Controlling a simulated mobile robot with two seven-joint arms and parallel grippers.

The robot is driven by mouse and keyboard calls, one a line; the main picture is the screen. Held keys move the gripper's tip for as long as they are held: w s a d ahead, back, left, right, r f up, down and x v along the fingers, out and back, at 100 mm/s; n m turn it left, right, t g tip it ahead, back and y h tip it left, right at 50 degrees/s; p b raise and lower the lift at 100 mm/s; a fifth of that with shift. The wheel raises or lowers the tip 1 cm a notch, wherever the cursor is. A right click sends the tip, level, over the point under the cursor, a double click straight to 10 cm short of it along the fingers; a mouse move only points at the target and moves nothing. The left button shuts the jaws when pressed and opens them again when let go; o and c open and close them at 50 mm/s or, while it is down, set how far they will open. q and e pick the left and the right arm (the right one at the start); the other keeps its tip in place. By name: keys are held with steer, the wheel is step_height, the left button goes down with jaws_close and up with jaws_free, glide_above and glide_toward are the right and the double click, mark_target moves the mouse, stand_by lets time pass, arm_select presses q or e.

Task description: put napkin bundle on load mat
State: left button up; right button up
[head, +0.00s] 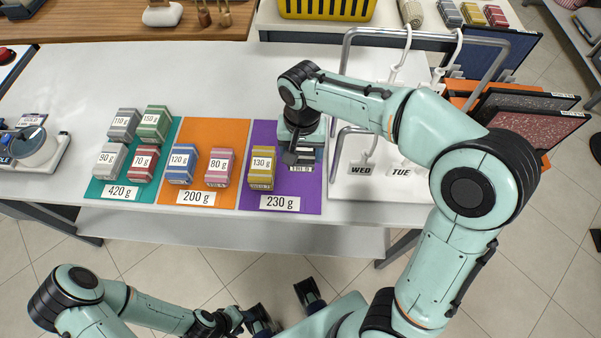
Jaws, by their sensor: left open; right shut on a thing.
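My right gripper (294,154) reaches down over the right side of the purple load mat (257,135), labelled 230 g. It is shut on a grey striped napkin bundle (308,156), mostly hidden behind the gripper; its weight label is not readable. I cannot tell whether this bundle touches the mat. A yellow bundle marked 130 g (262,166) stands on the same mat, just left of the gripper. The orange mat (213,130), labelled 200 g, holds a blue bundle (181,165) and a pink bundle (220,167). My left gripper (284,308) is open and empty, low in front of the table.
The teal mat (97,190), labelled 420 g, carries several bundles. A white scale (38,147) stands at the left. A metal rack (343,100) with WED and TUE tags stands close right of the purple mat. A yellow basket (326,8) is behind.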

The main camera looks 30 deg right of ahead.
mark_target(302, 182)
step_height(302, 182, down, 11)
steer(key=shift+f+b, duration=0.1)
steer(key=shift+b, duration=0.65)
steer(key=o, duration=1.1)
steer(key=shift+r, duration=0.25)
step_height(302, 182, up, 12)
steer(key=shift+f+p, duration=0.15)
steer(key=shift+p, duration=0.85)
